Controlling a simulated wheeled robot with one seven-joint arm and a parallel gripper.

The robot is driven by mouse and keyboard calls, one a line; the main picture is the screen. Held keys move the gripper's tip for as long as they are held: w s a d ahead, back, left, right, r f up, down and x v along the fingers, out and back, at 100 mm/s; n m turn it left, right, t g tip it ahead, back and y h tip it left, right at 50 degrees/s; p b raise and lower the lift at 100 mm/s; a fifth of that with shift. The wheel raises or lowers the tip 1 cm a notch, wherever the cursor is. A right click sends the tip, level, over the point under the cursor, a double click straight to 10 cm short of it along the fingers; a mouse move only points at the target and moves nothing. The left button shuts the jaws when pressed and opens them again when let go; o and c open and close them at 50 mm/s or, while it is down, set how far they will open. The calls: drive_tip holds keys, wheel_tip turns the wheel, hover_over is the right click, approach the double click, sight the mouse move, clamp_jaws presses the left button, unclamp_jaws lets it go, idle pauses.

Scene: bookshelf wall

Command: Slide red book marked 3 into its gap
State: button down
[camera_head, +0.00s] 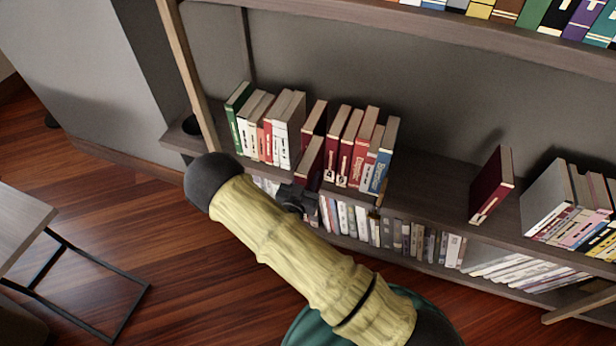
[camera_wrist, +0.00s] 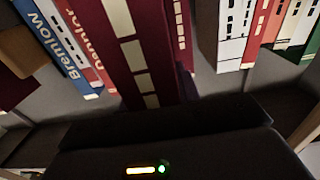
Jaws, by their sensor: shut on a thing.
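A dark red book (camera_head: 309,160) is held upright by my gripper (camera_head: 302,188) at the front of the middle shelf. It stands out in front of the row, between the pale books on the left and the red books on the right. In the wrist view the held book's spine (camera_wrist: 130,45) shows pale blocks and fills the middle. Another dark red book (camera_head: 315,116) stands behind it in the row. A dark opening (camera_wrist: 205,40) shows between the red books and a white book (camera_wrist: 236,35). No 3 is readable on the held book. My fingertips are largely hidden.
Red books (camera_head: 347,145) and a blue book (camera_head: 384,160) stand close on the right, a green book (camera_head: 236,112) at the left end. A lone dark red book (camera_head: 492,185) stands farther right. The shelf between is clear. A lower shelf holds several books.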

drive_tip(key=shift+w, duration=0.25)
idle(0.4)
drive_tip(key=shift+x, duration=1.1)
drive_tip(key=shift+w+d, duration=0.1)
drive_tip(key=shift+w, duration=0.3)
drive_tip(key=shift+w+d+b, duration=0.1)
drive_tip(key=shift+w+b, duration=0.05)
drive_tip(key=shift+b, duration=0.15)
drive_tip(key=shift+w+d+r, duration=0.1)
drive_tip(key=shift+w+d, duration=0.15)
drive_tip(key=shift+w, duration=0.45)
drive_tip(key=shift+b+x, duration=0.45)
drive_tip(key=shift+x, duration=1.1)
